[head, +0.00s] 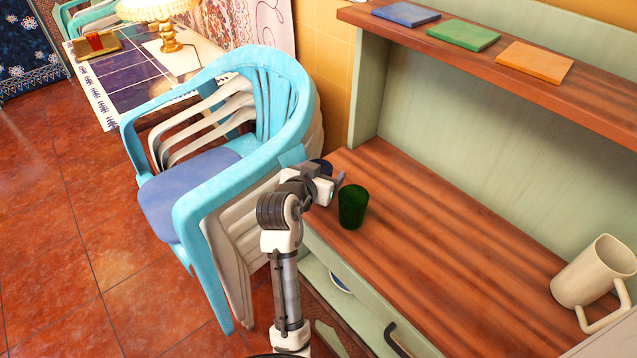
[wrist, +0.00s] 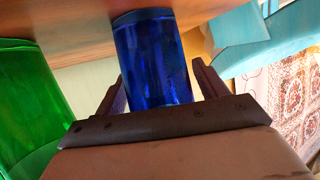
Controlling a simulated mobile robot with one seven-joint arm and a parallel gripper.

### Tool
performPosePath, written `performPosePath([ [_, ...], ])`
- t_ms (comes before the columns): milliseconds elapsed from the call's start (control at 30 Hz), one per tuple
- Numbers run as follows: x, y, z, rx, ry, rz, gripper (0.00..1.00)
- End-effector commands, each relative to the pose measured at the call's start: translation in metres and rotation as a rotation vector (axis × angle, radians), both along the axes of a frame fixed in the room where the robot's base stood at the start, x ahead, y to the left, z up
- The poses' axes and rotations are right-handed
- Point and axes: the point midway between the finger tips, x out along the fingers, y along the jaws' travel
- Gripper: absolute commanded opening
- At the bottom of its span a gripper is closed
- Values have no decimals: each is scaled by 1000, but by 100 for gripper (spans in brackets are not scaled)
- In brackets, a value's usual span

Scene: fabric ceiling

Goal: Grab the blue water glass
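The blue water glass (head: 322,166) stands at the left end of the brown wooden counter in the head view, mostly hidden behind my gripper (head: 329,176). In the wrist view the blue glass (wrist: 155,55) fills the space between the two dark fingers of my gripper (wrist: 159,72). The fingers are spread, one on each side of the glass. A narrow gap shows by the right finger; contact at the left finger cannot be told. The glass's lower part in that view is hidden behind the gripper body.
A green glass (head: 353,207) stands close to my gripper on the counter (head: 440,240) and shows at the left of the wrist view (wrist: 30,110). Stacked chairs (head: 225,130) are close on the left. A cream mug (head: 595,272) stands far right. The middle counter is clear.

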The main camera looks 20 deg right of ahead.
Motion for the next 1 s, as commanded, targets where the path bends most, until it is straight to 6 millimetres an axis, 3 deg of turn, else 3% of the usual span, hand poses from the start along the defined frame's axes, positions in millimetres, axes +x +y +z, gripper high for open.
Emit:
performPosePath([
  [33, 0, 0, 0, 0, 0, 0, 65],
  [333, 0, 0, 0, 0, 0, 0, 28],
  [733, 0, 0, 9, -1, -1, 0, 27],
  [867, 0, 0, 26, -1, -6, 0, 27],
  [1000, 0, 0, 56, -2, -9, -1, 27],
])
